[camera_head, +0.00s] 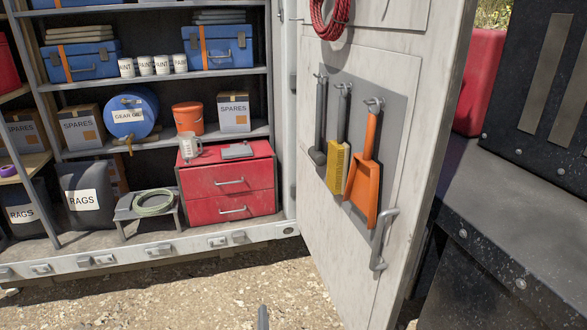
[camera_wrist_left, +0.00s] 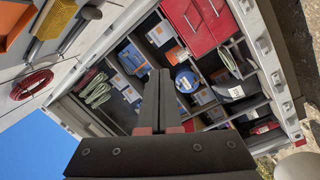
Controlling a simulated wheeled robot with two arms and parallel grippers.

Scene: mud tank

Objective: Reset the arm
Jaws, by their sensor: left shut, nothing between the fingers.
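Only the tip of my left gripper (camera_head: 263,318) shows, at the bottom edge of the head view, in front of the cabinet and over the gravel. In the left wrist view the left gripper (camera_wrist_left: 160,75) is shut, its fingers together with nothing between them. Its fingers point toward the open cabinet, which looks tilted in that view. The rest of the left arm is out of the head view. My right gripper is in neither view.
An open cabinet door (camera_head: 345,240) carries an orange dustpan (camera_head: 364,180), a yellow brush (camera_head: 337,168) and a red cable coil (camera_head: 330,15). The red drawer unit (camera_head: 228,186) and a gear oil drum (camera_head: 131,110) are inside. A dark box (camera_head: 535,190) stands right. Gravel in front is clear.

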